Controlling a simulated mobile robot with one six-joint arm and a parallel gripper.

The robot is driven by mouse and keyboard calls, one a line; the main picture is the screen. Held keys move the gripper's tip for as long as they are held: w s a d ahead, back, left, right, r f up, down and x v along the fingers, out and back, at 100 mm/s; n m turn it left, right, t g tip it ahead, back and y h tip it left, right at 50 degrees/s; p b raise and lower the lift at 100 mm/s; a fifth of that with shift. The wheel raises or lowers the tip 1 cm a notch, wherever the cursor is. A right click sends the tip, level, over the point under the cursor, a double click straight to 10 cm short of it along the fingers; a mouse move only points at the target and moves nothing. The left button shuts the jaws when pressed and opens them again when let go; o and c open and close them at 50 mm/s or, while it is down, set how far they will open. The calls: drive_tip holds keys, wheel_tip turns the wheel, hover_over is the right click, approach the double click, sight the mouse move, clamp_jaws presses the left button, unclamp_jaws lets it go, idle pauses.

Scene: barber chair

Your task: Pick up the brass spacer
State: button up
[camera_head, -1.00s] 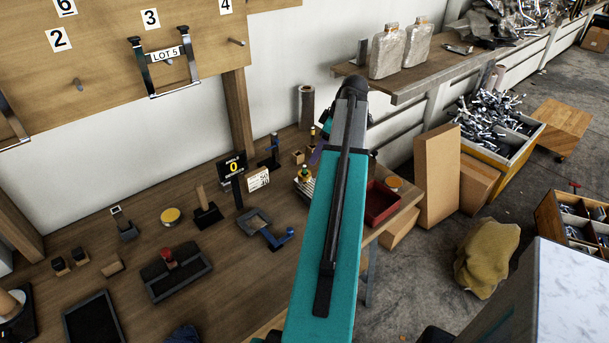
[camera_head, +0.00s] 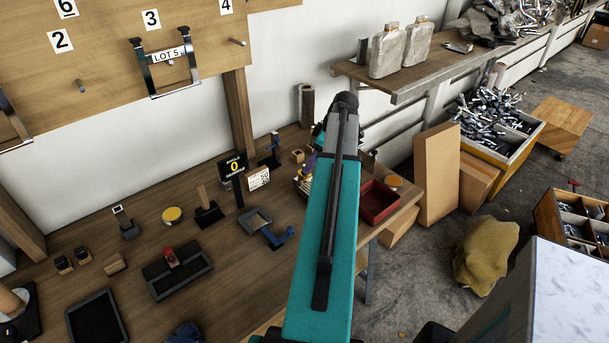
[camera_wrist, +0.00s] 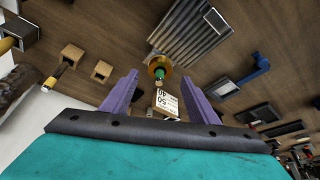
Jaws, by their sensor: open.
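A round brass-coloured piece (camera_wrist: 160,60), likely the brass spacer, shows in the wrist view with a green part at its middle. It is beside a ribbed grey rack; whether it touches the rack is unclear. My gripper (camera_wrist: 160,78) is open, its two purple fingers spread left and right in the wrist view. The brass piece lies beyond the fingertips, roughly centred between them, and nothing is held. In the head view my teal arm hides most of the gripper, and one purple finger shows beside the arm.
The ribbed grey rack (camera_wrist: 192,35) is close to the brass piece. A printed card (camera_wrist: 166,103) shows between the fingers. Wooden blocks (camera_wrist: 102,71) stand left in the wrist view. A red tray (camera_head: 378,203) and a blue-handled tool (camera_head: 277,237) are on the bench.

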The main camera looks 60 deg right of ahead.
drive_tip(key=shift+p+x, duration=0.9)
drive_tip(key=shift+x, duration=0.4)
drive_tip(key=shift+p+x, duration=0.3)
drive_tip(key=shift+x, duration=1)
drive_tip(key=shift+w, duration=0.15)
drive_tip(key=shift+r, duration=0.1)
drive_tip(key=c, duration=1.1)
